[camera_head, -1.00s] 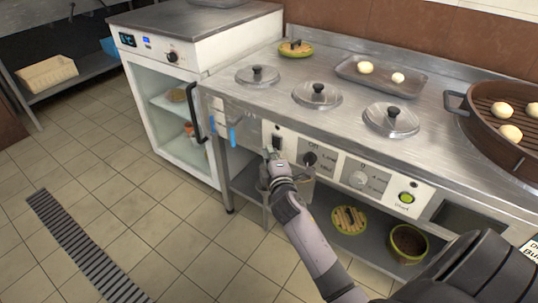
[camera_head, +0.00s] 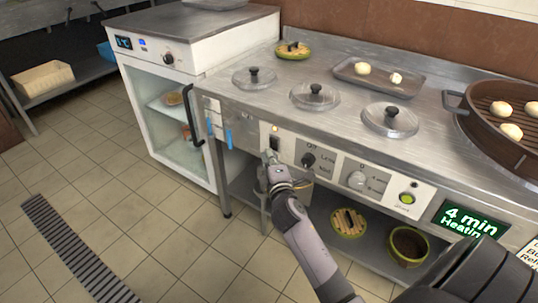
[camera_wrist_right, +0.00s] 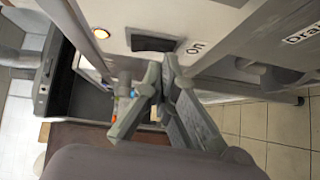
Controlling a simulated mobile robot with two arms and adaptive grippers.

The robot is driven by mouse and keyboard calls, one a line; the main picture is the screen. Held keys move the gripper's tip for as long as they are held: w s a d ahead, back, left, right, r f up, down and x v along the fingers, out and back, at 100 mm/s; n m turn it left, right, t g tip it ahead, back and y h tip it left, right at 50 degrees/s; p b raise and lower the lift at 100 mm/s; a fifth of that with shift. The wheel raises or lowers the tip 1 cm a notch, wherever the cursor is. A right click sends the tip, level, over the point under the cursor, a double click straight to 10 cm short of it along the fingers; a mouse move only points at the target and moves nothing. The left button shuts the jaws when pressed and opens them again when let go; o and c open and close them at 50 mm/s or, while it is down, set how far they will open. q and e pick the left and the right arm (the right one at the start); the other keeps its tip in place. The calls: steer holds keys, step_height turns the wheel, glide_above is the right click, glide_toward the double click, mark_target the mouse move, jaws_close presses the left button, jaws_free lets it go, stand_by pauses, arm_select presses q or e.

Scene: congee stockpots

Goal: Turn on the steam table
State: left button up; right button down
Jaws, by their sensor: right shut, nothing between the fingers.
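The steam table (camera_head: 440,103) is a steel counter with several lidded wells and a control panel on its front. A black rocker switch (camera_head: 275,143) sits at the panel's left, under a glowing amber lamp (camera_head: 275,129). My right gripper (camera_head: 268,157) is shut and empty, just below and left of the switch. My left gripper is not in view.
A glass-fronted white cabinet (camera_head: 158,60) stands left.

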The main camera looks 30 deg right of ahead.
steer(key=v, duration=1.1)
steer(key=shift+r, duration=0.1)
